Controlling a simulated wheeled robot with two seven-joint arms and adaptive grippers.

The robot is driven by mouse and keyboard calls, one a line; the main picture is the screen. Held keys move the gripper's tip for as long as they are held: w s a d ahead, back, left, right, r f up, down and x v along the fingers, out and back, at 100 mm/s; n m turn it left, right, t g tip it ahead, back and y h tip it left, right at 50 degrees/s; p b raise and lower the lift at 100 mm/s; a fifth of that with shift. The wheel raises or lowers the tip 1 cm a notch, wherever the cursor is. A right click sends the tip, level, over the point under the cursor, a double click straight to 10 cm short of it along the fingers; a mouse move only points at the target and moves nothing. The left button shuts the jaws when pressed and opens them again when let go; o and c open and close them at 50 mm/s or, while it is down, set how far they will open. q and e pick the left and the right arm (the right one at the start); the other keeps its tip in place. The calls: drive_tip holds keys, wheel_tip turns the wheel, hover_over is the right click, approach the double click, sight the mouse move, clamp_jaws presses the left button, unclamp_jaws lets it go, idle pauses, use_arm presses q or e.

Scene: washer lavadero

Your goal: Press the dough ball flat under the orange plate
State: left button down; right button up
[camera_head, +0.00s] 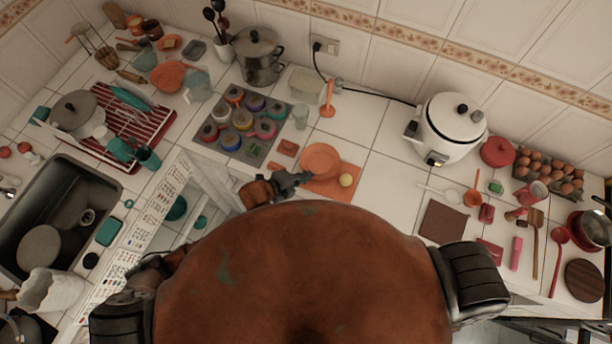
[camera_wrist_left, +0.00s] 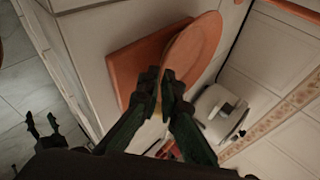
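The orange plate (camera_head: 321,159) is over the orange board (camera_head: 336,191) on the counter. The pale yellow dough ball (camera_head: 346,180) is on the board, beside the plate's lower right edge and not covered in the head view. My left gripper (camera_head: 305,178) is at the plate's near edge. In the left wrist view its fingers (camera_wrist_left: 160,73) are close together on the rim of the plate (camera_wrist_left: 196,45), which stands tilted relative to the board (camera_wrist_left: 126,60). The dough is mostly hidden behind the fingers there. My right gripper (camera_wrist_left: 41,118) shows at the left of that view, fingers apart and empty.
A tray of colourful jars (camera_head: 241,122) stands left of the board, with a small orange dish (camera_head: 288,148) between. A white rice cooker (camera_head: 447,130) stands to the right, and a brown board (camera_head: 443,222) lies nearer. Counter between board and cooker is clear.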

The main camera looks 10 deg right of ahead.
use_arm(q)
drive_tip(key=shift+s+a+f, duration=0.1)
drive_tip(key=shift+f, duration=0.3)
drive_tip(key=c, duration=2.1)
unclamp_jaws()
drive_tip(key=shift+r, duration=0.1)
drive_tip(key=v, duration=1.2)
